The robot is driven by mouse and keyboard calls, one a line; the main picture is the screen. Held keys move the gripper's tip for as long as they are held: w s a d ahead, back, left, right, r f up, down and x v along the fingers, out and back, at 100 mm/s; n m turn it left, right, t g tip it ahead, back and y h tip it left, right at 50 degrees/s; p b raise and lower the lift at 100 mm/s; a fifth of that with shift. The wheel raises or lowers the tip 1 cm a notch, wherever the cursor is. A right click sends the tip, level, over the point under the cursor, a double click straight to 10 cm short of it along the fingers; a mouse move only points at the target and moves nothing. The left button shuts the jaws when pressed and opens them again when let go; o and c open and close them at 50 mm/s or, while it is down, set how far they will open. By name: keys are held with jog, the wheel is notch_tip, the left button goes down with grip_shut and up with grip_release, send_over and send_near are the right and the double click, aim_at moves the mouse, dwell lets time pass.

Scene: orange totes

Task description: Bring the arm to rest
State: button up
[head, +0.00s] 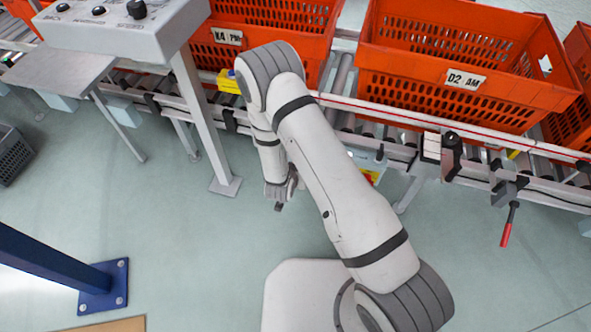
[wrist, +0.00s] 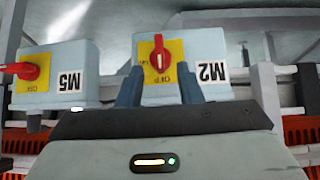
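My arm reaches up from my base in the head view and folds down at the elbow. My gripper (head: 281,196) hangs over the floor in front of the conveyor, small and partly hidden by my own arm. In the wrist view my gripper (wrist: 160,88) has its two blue-grey fingers apart with nothing between them. Beyond the fingers is a grey box marked M2 (wrist: 210,48) with a red knob (wrist: 159,55) on a yellow plate. The knob appears between the fingertips, but I cannot tell the distance.
Orange totes marked D2 AM (head: 440,95) and K4 PM (head: 222,55) stand on the roller conveyor (head: 385,130). A control panel (head: 115,30) on a post is at upper left. A box marked M5 (wrist: 70,75) is left in the wrist view. A blue post (head: 50,262) stands lower left.

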jog(key=d+r+g+y+p, duration=0.1)
jog(key=r+p, duration=0.2)
jog(key=r, duration=0.9)
jog(key=d+r+n+g+y+p, duration=0.15)
jog(key=r+p, duration=0.25)
jog(key=r, duration=0.8)
jog(key=d+r+g+y+p, duration=0.1)
jog(key=r+y+p, duration=0.15)
jog(key=r, duration=0.95)
jog(key=s+d+r+h+p, duration=0.1)
jog(key=s+d+r+p, duration=0.2)
jog(key=s+r, duration=0.4)
jog(key=s+d+r+n+g+p, duration=0.1)
jog(key=s+d+r+p, duration=0.2)
jog(key=s+d+r, duration=0.3)
jog(key=s+d+r+g+h+p, duration=0.1)
jog(key=s+d+r+p, duration=0.3)
jog(key=s+r, duration=0.4)
notch_tip(320, 180, up, 5)
jog(key=shift+s+d+f+h, duration=0.1)
jog(key=shift+s+d+h, duration=0.15)
jog(key=shift+d, duration=0.25)
